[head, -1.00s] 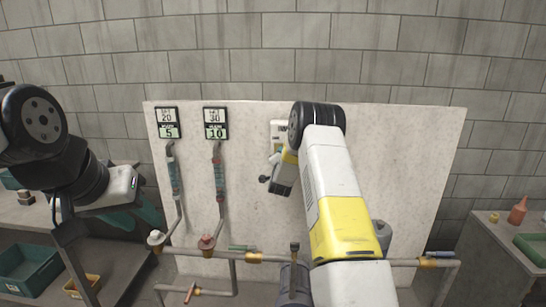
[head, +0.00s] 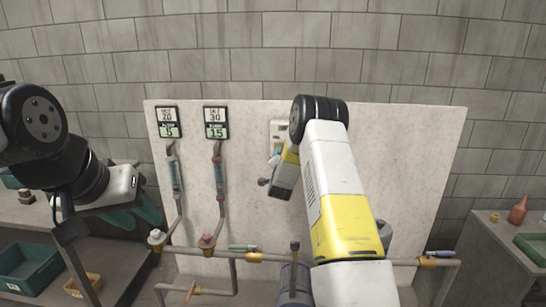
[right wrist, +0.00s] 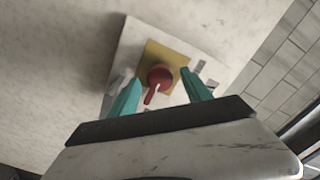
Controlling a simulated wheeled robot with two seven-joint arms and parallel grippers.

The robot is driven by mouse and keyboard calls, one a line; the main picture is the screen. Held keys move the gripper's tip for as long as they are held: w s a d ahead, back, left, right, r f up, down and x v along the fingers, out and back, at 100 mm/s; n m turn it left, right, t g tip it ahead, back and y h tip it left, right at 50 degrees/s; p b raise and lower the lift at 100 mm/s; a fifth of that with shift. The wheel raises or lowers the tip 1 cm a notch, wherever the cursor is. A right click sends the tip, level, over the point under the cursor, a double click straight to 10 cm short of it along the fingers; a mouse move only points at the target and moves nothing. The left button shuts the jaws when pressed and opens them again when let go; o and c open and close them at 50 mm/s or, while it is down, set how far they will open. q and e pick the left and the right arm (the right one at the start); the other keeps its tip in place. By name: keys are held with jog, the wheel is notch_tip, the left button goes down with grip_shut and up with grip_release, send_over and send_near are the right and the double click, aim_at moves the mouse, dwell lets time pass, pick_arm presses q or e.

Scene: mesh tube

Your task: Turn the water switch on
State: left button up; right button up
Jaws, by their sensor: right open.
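The water switch is a red knob with a short lever (right wrist: 158,80) on a yellow plate (right wrist: 165,57), set on a pale box, in the right wrist view. In the head view the pale switch box (head: 278,129) is on the panel, mostly hidden behind my right arm. My right gripper (right wrist: 157,90) is open, with one teal finger on each side of the red knob. I cannot tell whether the fingers touch it. My left gripper (head: 143,224) is open and empty at the left, its teal fingers apart, away from the switch.
A pale upright panel (head: 400,170) carries two tubes with displays (head: 167,122) (head: 215,122) and pipes (head: 210,250) along its bottom. A bench with a green bin (head: 28,262) stands left. A table with a red bottle (head: 517,211) stands right.

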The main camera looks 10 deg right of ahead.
jog(key=v, duration=0.5)
jog(key=shift+s, duration=0.1)
jog(key=s+a+r+n+g+y, duration=0.2)
jog(key=s+a+r+n+y, duration=0.15)
jog(key=r, duration=0.65)
jog(key=s+a+r+n+g+y, duration=0.1)
jog(key=s+a+r+n+g, duration=0.15)
jog(key=s, duration=0.45)
jog(key=s+a+r+n+g+y, duration=0.1)
jog(key=s+a+r+n+y, duration=0.1)
jog(key=s+r, duration=0.3)
jog(key=s+a+f+n+g, duration=0.1)
jog(key=s+n+g, duration=0.4)
jog(key=s, duration=2.7)
jog(key=shift+s+f+n+g+y, duration=0.3)
jog(key=shift+f+n+g+y, duration=0.05)
jog(key=shift+f+n, duration=0.3)
